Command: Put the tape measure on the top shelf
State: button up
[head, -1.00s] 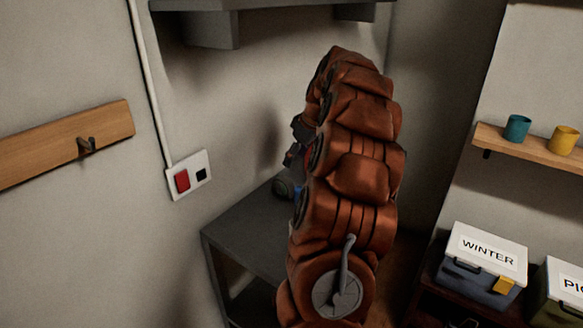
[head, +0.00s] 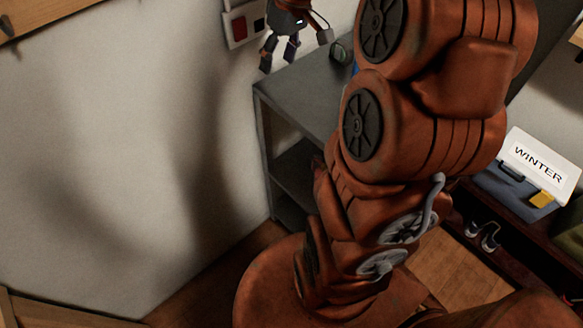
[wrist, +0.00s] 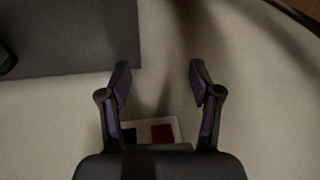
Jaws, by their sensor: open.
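My gripper (head: 280,58) is open and empty in the head view, in front of the wall at the upper middle, left of the grey shelf unit's top. In the wrist view its two fingers (wrist: 159,68) stand apart with nothing between them.
A wall plate with a red switch (head: 239,27) is just left of my gripper. A WINTER box (head: 520,180) stands on a dark rack at right, with shoes (head: 484,235) below. A wooden rail (head: 40,15) is at upper left. My arm covers the middle.

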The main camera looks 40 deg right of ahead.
jog(key=s+a+f+g, duration=0.2)
jog(key=s+a+f, duration=0.1)
jog(key=s+a, duration=0.9)
jog(key=s+a+f+m+h, duration=0.1)
jog(key=s+f, duration=0.1)
jog(key=s, duration=0.4)
jog(key=s+a+f+g+h, duration=0.1)
jog(key=s+a+f, duration=0.1)
jog(key=s, duration=0.4)
jog(key=shift+s+f+m+g, duration=0.15)
jog(key=shift+s+m+g, duration=0.15)
jog(key=shift+s+m, duration=0.1)
jog(key=shift+a, duration=0.1)
